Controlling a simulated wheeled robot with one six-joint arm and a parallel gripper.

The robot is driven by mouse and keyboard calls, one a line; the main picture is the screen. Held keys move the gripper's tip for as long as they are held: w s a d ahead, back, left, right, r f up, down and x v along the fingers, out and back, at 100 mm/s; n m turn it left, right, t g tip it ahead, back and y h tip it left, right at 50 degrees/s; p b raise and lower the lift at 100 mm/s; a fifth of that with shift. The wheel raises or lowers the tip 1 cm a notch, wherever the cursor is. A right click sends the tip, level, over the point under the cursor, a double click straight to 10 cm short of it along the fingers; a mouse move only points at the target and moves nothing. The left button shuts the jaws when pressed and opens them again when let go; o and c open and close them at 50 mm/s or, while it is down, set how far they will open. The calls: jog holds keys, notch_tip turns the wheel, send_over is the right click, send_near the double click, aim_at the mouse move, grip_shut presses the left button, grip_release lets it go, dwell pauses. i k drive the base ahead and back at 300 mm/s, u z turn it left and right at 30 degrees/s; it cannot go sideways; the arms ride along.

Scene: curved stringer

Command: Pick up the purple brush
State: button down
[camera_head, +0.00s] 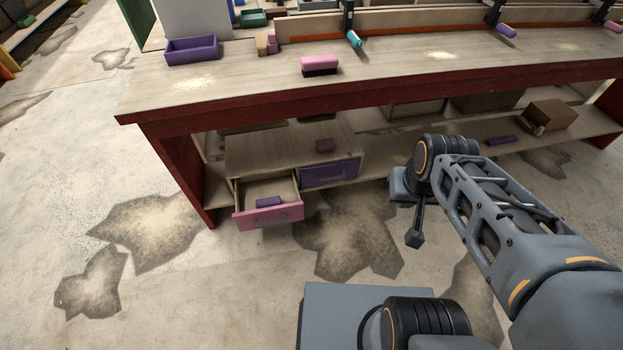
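A brush with a pink-purple back (320,63) and dark bristles stands bristles-down on the workbench top, near the front edge. A small purple block-shaped item (270,202) lies in the open pink-fronted drawer (270,218) below the bench. Another flat purple item (502,140) lies on the lower shelf at right; I cannot tell whether either is a brush. My gripper (415,238) hangs in front of the bench, right of the drawers, apart from all of these. Its fingers point down and show edge-on, so their opening cannot be seen.
The wooden workbench (230,85) has a red front rail. A purple tray (192,50) stands at its left, and clamps hold a long curved strip (400,22) along the back. A brown box (548,115) is on the lower shelf. The stained floor at left is clear.

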aim_at(263, 202)
jog(key=z, duration=2.55)
jog(key=k, duration=2)
jog(key=u, duration=2.3)
jog(key=i, duration=1)
jog(key=u, duration=0.05)
